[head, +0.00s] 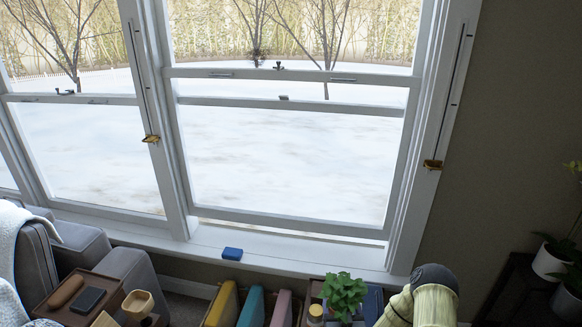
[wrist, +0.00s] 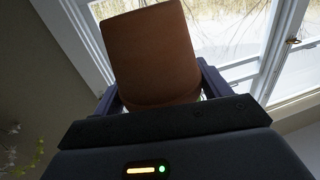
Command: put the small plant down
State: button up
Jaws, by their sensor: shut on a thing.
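In the wrist view my gripper (wrist: 160,88) is shut on a brown, pot-shaped thing (wrist: 155,50), with a dark finger on each side of it. A trace of green shows at its lower edge; the rest of any foliage is hidden there. In the head view a small plant with bright green leaves (head: 344,290) is at the bottom, just left of my arm. Its pot is hidden. I cannot tell for certain from the head view whether this is the held plant, as my gripper does not show clearly there.
A white windowsill (head: 270,249) runs below the window, bare except for a blue block (head: 232,253). Yellow, teal and pink upright things (head: 253,305) stand at the bottom. A wooden tray (head: 62,313) holds several objects at left. White-potted plants (head: 551,260) stand at right.

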notch_tip(320, 180, up, 2)
jog(key=shift+r+p, duration=0.1)
jog(key=shift+p, duration=0.4)
jog(key=shift+s+f, duration=0.2)
jog(key=shift+s, duration=0.35)
jog(key=s+r, duration=0.1)
jog(key=s, duration=0.2)
jog(key=shift+r, duration=0.4)
jog(key=shift+s+r, duration=0.1)
jog(key=shift+r, duration=0.25)
